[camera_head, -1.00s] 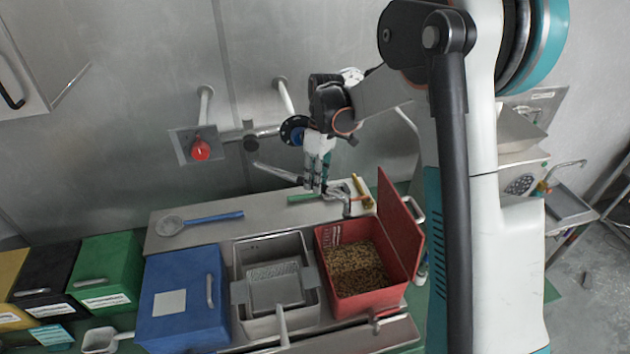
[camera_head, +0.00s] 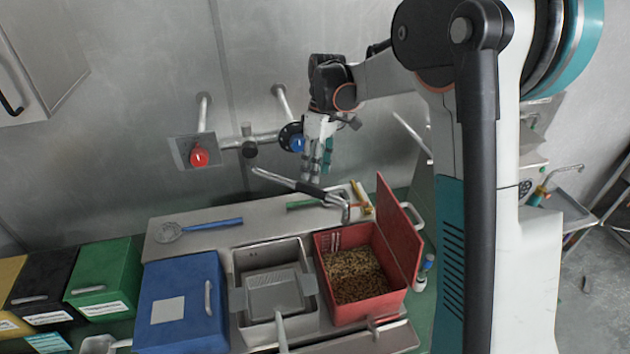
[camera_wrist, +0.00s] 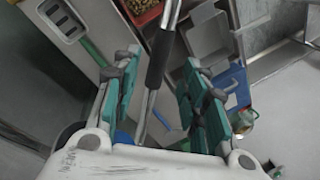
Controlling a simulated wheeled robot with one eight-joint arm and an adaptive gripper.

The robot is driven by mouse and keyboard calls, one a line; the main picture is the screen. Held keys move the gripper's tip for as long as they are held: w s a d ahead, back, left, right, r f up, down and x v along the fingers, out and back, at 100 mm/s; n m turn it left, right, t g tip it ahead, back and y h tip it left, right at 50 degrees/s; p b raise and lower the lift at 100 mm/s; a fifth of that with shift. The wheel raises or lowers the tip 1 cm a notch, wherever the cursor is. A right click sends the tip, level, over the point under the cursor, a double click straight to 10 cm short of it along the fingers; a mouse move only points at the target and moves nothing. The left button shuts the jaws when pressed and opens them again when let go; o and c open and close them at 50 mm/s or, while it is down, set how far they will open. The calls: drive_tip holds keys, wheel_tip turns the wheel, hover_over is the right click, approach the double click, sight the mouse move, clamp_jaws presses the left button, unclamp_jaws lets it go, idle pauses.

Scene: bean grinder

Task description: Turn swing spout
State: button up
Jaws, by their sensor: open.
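The swing spout (camera_head: 282,181) is a chrome tube with a black grip sleeve and a down-bent outlet. In the head view it slants to the right over the steel ledge at the back of the counter, its outlet near the red container. My gripper (camera_head: 314,178) is open, pointing down close above the black sleeve. In the wrist view the spout (camera_wrist: 158,62) runs lengthwise through the gap between the teal fingers of my gripper (camera_wrist: 160,76). I see no clear contact, and the distance between fingers and spout is hard to judge.
A wall tap has a red knob (camera_head: 199,156) and a blue knob (camera_head: 297,144). Below stand a blue bin (camera_head: 182,332), a steel sink (camera_head: 240,262) and a red container (camera_head: 332,312) of brown granules with its lid raised. A blue-handled strainer (camera_head: 205,226) lies on the ledge.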

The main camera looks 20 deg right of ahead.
wheel_tip(320, 180, up, 6)
drive_tip(key=shift+w+d, duration=0.45)
drive_tip(key=shift+s, duration=0.1)
drive_tip(key=s+f+m+t+h+b, duration=0.1)
drive_tip(key=s+f+m+t+b, duration=0.35)
drive_tip(key=s+b, duration=0.9)
drive_tip(key=s+f+m+t+b, duration=0.4)
drive_tip(key=s+f+b, duration=0.4)
drive_tip(key=s+f, duration=0.6)
drive_tip(key=shift+s+a+f+m+h, duration=0.25)
drive_tip(key=shift+s+f+m+h, duration=0.1)
drive_tip(key=shift+f, duration=0.15)
